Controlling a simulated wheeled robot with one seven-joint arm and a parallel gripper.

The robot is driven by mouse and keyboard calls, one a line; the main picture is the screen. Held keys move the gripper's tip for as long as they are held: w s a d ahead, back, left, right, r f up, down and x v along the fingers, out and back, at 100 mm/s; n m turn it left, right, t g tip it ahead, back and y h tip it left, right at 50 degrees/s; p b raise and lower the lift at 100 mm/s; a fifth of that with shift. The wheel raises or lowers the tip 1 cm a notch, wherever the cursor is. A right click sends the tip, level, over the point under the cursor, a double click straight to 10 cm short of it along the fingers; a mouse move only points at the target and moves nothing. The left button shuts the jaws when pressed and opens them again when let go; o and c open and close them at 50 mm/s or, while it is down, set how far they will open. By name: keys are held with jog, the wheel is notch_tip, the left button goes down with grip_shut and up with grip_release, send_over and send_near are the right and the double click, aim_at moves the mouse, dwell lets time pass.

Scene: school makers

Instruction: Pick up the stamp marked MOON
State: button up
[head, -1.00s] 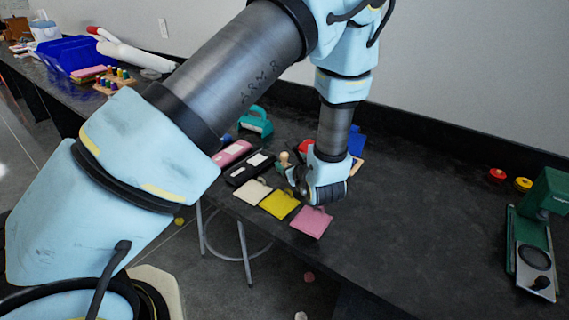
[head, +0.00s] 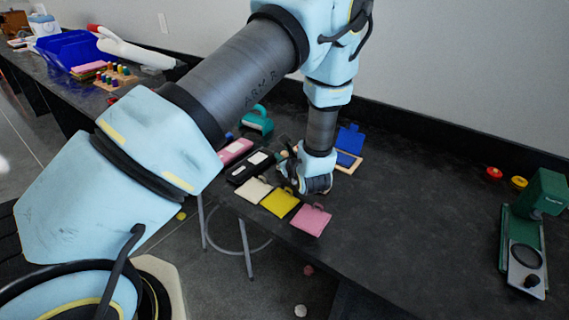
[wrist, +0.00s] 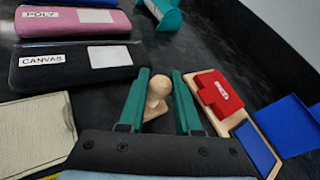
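A stamp with a pale wooden knob handle (wrist: 158,90) stands between the fingers of my gripper (wrist: 160,73) in the wrist view. The two green fingers are apart, with a gap visible on each side of the knob. No MOON marking is legible, and the stamp's lower part is partly hidden by the gripper. In the head view my gripper is over the table behind the yellow pouch, and my wrist largely hides the stamp.
Black CANVAS (wrist: 75,66) and pink POLY (wrist: 70,21) cases lie left. A red labelled object (wrist: 215,95) and an open blue ink pad (wrist: 255,146) lie right. Cream (head: 254,189), yellow (head: 279,202) and pink (head: 311,220) pouches line the table's front edge. The table's right middle is clear.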

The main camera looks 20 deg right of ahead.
grip_shut()
jog(key=shift+r, duration=0.15)
